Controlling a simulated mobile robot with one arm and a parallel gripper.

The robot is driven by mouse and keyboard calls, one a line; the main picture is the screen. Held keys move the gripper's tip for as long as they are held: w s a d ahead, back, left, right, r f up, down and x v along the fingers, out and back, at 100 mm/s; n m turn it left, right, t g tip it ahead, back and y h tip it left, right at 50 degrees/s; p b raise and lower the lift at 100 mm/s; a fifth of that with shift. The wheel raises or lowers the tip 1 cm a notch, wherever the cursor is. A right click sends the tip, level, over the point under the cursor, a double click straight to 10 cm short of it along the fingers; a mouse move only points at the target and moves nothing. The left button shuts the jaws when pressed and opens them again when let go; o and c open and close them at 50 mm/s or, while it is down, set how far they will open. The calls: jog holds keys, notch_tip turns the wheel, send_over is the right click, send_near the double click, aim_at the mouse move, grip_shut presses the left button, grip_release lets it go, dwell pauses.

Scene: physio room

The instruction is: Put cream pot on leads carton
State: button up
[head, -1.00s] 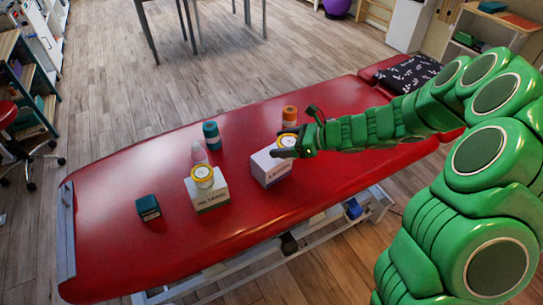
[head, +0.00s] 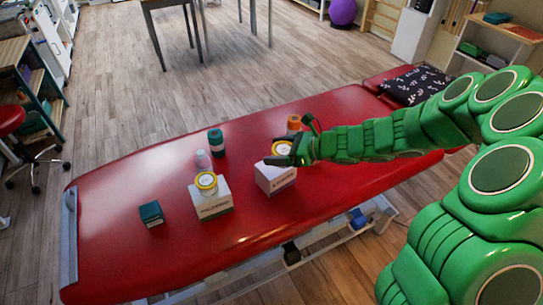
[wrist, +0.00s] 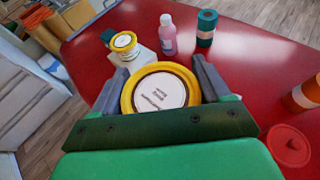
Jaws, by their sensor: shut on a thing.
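A white pot with a yellow-rimmed lid (head: 281,148), probably the cream pot, is between the fingers of my gripper (head: 288,152). It also shows large in the wrist view (wrist: 160,90), with a finger on each side. It is right at the top of the right white carton (head: 276,178); I cannot tell whether it rests on it. A similar yellow-lidded pot (head: 206,183) stands on the left white carton (head: 212,201). The carton labels are too small to read surely, so I cannot tell which is the leads carton.
The red treatment table (head: 150,175) carries a dark teal box (head: 151,213), a pink bottle (head: 203,159), a teal roll (head: 216,142) and an orange container (head: 293,124). A red round thing (wrist: 287,145) shows in the wrist view. The table's front is clear.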

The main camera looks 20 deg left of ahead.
jog(key=w+a+f, duration=0.1)
jog(key=w+f, duration=0.1)
jog(key=w+a+f, duration=0.1)
jog(key=w+f, duration=0.1)
jog(key=w+a+f, duration=0.1)
jog(key=w, duration=0.1)
jog(key=shift+a+f, duration=0.35)
jog(key=shift+f, duration=0.05)
jog(key=shift+w+a+f, duration=0.35)
jog(key=shift+w+f, duration=0.2)
jog(key=shift+f, duration=0.25)
jog(key=shift+w+f, duration=0.1)
jog(key=shift+f, duration=1.45)
jog(key=shift+f, duration=0.1)
jog(key=o, duration=1.1)
jog(key=v, duration=1.2)
